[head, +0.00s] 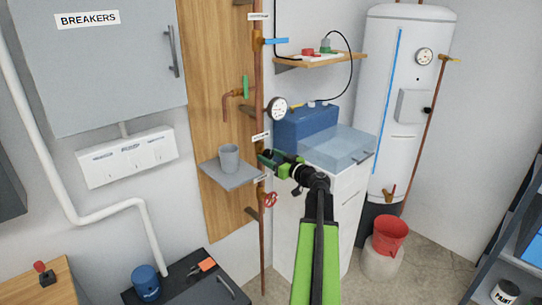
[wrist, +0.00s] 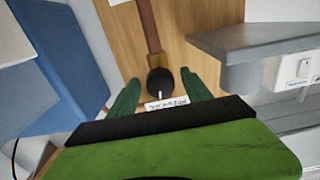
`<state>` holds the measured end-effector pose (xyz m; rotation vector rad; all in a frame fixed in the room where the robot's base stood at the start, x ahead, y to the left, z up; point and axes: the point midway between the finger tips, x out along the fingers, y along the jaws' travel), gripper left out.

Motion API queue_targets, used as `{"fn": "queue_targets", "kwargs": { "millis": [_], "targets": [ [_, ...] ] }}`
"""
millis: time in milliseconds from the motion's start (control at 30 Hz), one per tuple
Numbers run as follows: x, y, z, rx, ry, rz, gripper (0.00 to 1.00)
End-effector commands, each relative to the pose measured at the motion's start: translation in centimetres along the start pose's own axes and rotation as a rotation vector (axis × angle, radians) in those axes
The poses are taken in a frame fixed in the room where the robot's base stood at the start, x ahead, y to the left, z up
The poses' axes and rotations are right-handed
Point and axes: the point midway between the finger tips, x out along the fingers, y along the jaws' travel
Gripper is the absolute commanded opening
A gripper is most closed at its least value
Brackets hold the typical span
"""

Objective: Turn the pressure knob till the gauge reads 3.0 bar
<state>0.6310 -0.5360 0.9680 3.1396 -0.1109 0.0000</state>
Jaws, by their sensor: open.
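The black pressure knob (wrist: 160,83), with a white pointer line, sits on a brass fitting on the copper pipe. In the wrist view it lies between the two green fingers of my gripper (wrist: 161,88), which are open, with a visible gap on each side. In the head view my gripper (head: 272,160) is at the pipe, and the knob is mostly hidden by it. The round white gauge (head: 277,109) is on the pipe above my gripper. Its needle is too small to read.
A grey shelf (head: 231,176) with a grey cup (head: 229,157) stands close left of my gripper. A blue box (head: 306,126) and a pale bin (head: 345,147) are close on the right. A red valve wheel (head: 270,199) is below on the pipe.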

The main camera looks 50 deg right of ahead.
Motion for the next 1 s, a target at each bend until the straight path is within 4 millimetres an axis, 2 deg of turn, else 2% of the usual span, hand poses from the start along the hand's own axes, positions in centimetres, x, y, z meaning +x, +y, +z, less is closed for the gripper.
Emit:
{"fn": "queue_targets", "kwargs": {
  "millis": [100, 367, 467, 800, 833, 867, 900, 1000],
  "targets": [
    [0.9, 0.1, 0.0, 0.000, 0.000, 0.001, 0.57],
    [1.0, 0.0, 0.0, 0.000, 0.000, 0.001, 0.57],
    [1.0, 0.0, 0.0, 0.000, 0.000, 0.001, 0.47],
    [1.0, 0.0, 0.0, 0.000, 0.000, 0.000, 0.03],
    [1.0, 0.0, 0.0, 0.000, 0.000, 0.000, 0.00],
    [1.5, 2.7, 0.0, 0.000, 0.000, 0.005, 0.00],
    [1.1, 1.2, 0.0, 0.000, 0.000, 0.003, 0.02],
    [1.0, 0.5, 0.0, 0.007, 0.001, 0.005, 0.00]
  ]
}}
